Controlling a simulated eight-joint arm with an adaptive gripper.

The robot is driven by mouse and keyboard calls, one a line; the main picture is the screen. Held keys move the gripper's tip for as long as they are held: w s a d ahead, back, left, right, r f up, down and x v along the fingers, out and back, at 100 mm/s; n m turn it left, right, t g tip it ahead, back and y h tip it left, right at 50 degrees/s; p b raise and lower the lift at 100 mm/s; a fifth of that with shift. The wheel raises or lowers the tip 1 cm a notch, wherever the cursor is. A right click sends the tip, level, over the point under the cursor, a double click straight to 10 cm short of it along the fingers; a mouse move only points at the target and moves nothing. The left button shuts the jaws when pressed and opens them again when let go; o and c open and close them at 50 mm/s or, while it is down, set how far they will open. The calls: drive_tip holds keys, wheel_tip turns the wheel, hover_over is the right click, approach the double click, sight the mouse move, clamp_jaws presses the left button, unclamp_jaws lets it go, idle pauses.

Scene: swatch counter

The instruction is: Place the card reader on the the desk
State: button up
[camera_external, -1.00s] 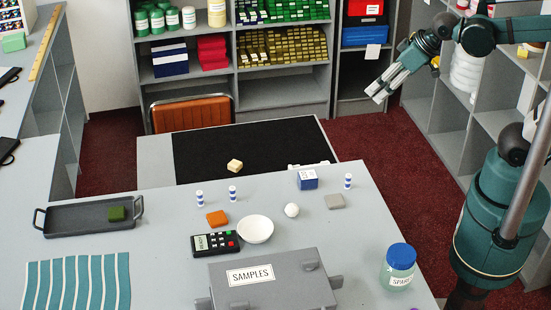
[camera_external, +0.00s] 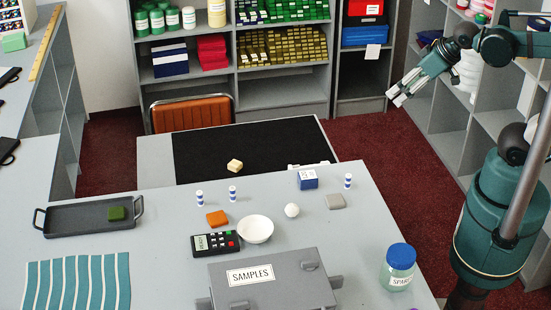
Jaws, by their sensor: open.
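The card reader (camera_external: 215,244) is a black device with a keypad and a small screen. It lies on the grey counter (camera_external: 165,262), just left of the white bowl (camera_external: 256,229) and behind the grey SAMPLES case (camera_external: 290,290). A lower desk with a black mat (camera_external: 215,150) stands behind the counter, with a cream block (camera_external: 235,165) on the mat. My gripper (camera_external: 392,98) is open and empty, in the air at the upper right, well away from the card reader.
A dark tray (camera_external: 75,231) with a green block (camera_external: 116,213) is at the left. Striped cylinders (camera_external: 232,193), an orange block (camera_external: 217,218), a white ball (camera_external: 292,210), a blue box (camera_external: 307,180) and a grey block (camera_external: 335,201) stand near the back edge. A blue-lidded jar (camera_external: 399,268) is at the right.

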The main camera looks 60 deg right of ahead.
drive_tip(key=w+a+r+n+y, duration=0.1)
drive_tip(key=w+a+r+n, duration=0.1)
drive_tip(key=w+a, duration=0.85)
drive_tip(key=n+g+y, duration=0.3)
drive_tip(key=n, duration=0.4)
hover_over(223, 244)
drive_tip(key=d, duration=0.2)
drive_tip(key=f, duration=1.8)
drive_tip(key=shift+s+a+f, duration=0.1)
drive_tip(key=shift+s+a, duration=0.15)
drive_tip(key=shift+s, duration=0.15)
drive_tip(key=shift+s+a+f, duration=0.1)
drive_tip(key=shift+a+f, duration=0.05)
drive_tip(key=shift+a, duration=0.1)
drive_tip(key=shift+x, duration=1.35)
